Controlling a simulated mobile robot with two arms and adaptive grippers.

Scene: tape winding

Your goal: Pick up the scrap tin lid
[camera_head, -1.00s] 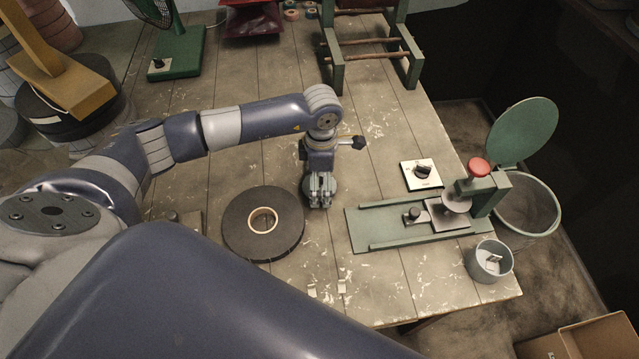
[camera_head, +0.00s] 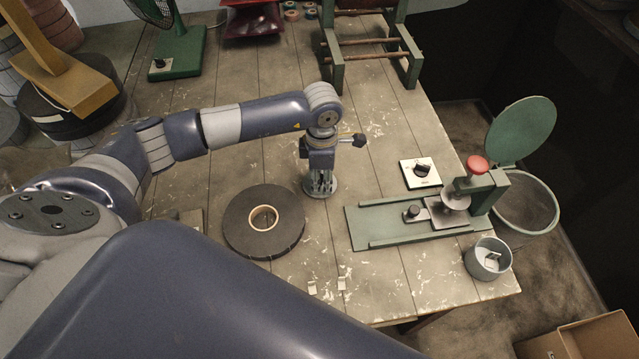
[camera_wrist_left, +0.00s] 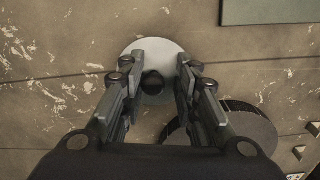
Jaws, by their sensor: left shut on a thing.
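The scrap tin lid is a small round grey disc with a dark knob. It lies on the worktable, and the left wrist view shows its pale disc (camera_wrist_left: 152,50) between and beyond the fingers. In the head view only parts of the lid (camera_head: 334,188) show around the fingertips. My left gripper (camera_head: 320,184) points down over the lid. In the left wrist view the gripper (camera_wrist_left: 155,84) is shut on the lid's knob. I cannot tell a gap between lid and table. The scrap tin (camera_head: 489,259) stands open at the table's right front corner. My right gripper is not in view.
A black tape roll (camera_head: 262,241) lies just left of the lid. A green jig (camera_head: 378,228) and a white switch plate (camera_head: 420,173) are on the right. A green frame (camera_head: 332,72) stands behind. Bare table lies in front of the lid.

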